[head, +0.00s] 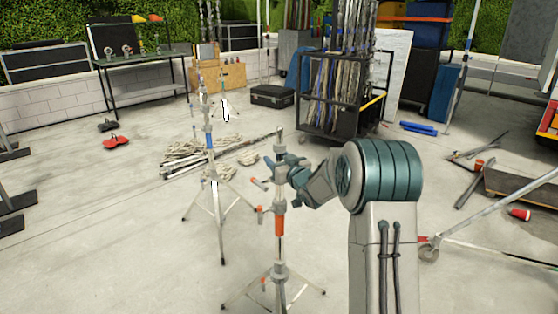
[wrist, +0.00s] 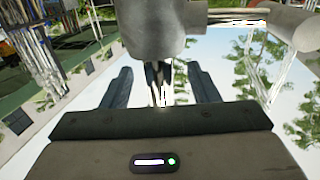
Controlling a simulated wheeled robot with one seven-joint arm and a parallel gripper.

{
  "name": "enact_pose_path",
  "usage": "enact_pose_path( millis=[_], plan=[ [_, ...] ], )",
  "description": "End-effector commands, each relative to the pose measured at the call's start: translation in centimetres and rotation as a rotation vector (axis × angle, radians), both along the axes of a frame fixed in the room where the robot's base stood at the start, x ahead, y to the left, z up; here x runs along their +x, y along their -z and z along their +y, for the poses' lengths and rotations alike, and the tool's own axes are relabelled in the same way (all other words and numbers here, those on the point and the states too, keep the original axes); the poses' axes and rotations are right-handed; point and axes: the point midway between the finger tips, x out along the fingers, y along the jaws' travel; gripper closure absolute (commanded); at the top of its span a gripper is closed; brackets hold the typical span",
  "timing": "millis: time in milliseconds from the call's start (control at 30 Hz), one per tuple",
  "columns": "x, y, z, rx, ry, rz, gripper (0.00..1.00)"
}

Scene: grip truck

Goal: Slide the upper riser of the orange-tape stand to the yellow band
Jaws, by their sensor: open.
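The orange-tape stand (head: 279,226) is upright on splayed legs, left of my arm in the head view. It has orange tape on its column and orange-ended knobs at its left side. Its thin upper riser (head: 280,148) rises beside my gripper (head: 275,172). My gripper is open at the upper part of the stand. In the wrist view, a grey collar (wrist: 152,25) of the stand fills the top, and a thin pole (wrist: 157,80) shows between my open fingers (wrist: 162,88). I cannot tell whether the fingers touch it. I cannot make out a yellow band.
A blue-tape stand (head: 210,142) stands just left and behind. Rope coils (head: 195,152) and poles lie on the floor behind it. A black pole cart (head: 340,122) stands at the back. A wheeled stand leg (head: 430,250) lies right of my arm.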

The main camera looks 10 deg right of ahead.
Motion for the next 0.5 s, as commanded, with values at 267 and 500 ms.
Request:
enact_pose_path(
  millis=[267,500],
  plan=[
    [-0.03,-0.01,0.01,0.0,0.0,0.0,0.96],
    [-0.03,-0.4,0.01,-0.001,-0.001,-0.001,1.0]
  ],
)
